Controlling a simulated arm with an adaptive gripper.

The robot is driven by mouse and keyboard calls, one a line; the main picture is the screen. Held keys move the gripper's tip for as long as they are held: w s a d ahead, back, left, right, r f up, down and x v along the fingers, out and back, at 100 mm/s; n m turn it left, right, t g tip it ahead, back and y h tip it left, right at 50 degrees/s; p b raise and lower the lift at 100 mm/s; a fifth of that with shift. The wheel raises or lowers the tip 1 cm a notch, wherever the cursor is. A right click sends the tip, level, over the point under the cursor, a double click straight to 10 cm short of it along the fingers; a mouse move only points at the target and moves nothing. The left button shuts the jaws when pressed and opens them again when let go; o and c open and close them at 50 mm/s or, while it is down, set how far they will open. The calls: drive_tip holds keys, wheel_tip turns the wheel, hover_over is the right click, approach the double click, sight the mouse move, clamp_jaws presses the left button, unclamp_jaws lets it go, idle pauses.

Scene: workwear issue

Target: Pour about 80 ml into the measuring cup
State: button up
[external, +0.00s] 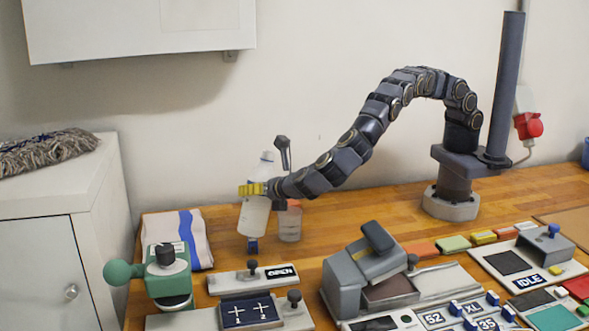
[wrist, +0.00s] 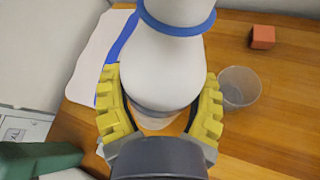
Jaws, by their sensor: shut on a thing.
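A pale bottle (external: 254,217) with a blue ring is held between the yellow fingers of my gripper (external: 252,189). It leans slightly in the external view. In the wrist view the bottle (wrist: 173,55) fills the space between both fingers of my gripper (wrist: 160,105). The clear measuring cup (external: 289,225) stands on the table just right of the bottle, apart from it. The cup (wrist: 240,90) also shows right of the gripper in the wrist view; I cannot make out liquid in it. A small blue piece (external: 252,245) shows under the bottle; whether it belongs to it is unclear.
An orange-red block (wrist: 262,37) sits beyond the cup. A white cloth with a blue stripe (external: 178,238) lies at left. A green-handled device (external: 165,272) and a grey press-like device (external: 362,272) stand in front. Bare wood lies right of the cup.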

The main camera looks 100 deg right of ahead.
sight(266, 215)
drive_tip(key=shift+s+d+f+m+t+y, duration=0.1)
drive_tip(key=shift+s+m+t+y, duration=0.1)
drive_tip(key=shift+m+t, duration=0.15)
drive_tip(key=shift+s+d+m+t+y, duration=0.1)
drive_tip(key=shift+m+t+y, duration=0.1)
drive_tip(key=shift+m+t, duration=0.15)
drive_tip(key=shift+d+f+m+t, duration=0.1)
drive_tip(key=shift+f+m+t, duration=0.2)
drive_tip(key=shift+f+m, duration=0.1)
drive_tip(key=f, duration=0.1)
drive_tip(key=f+m, duration=0.1)
drive_tip(key=f+m+t+y, duration=0.1)
drive_tip(key=f, duration=0.1)
drive_tip(key=shift+w+a, duration=0.35)
drive_tip(key=shift+w, duration=0.05)
drive_tip(key=shift+w+a+f+m+t+y, duration=0.15)
drive_tip(key=shift+w+f+m+t+y, duration=0.15)
drive_tip(key=shift+f+m+t, duration=0.25)
drive_tip(key=shift+w+a+r+m+t, duration=0.1)
drive_tip(key=shift+w+r+m+t, duration=0.05)
drive_tip(key=shift+r+m+t, duration=0.45)
drive_tip(key=shift+s+m+t, duration=0.3)
drive_tip(key=shift+m+t, duration=0.05)
drive_tip(key=shift+m, duration=0.2)
drive_tip(key=shift+d+m+t+y, duration=0.2)
drive_tip(key=shift+m+t+y, duration=0.1)
drive_tip(key=shift+m, duration=0.2)
drive_tip(key=shift+w+a, duration=0.35)
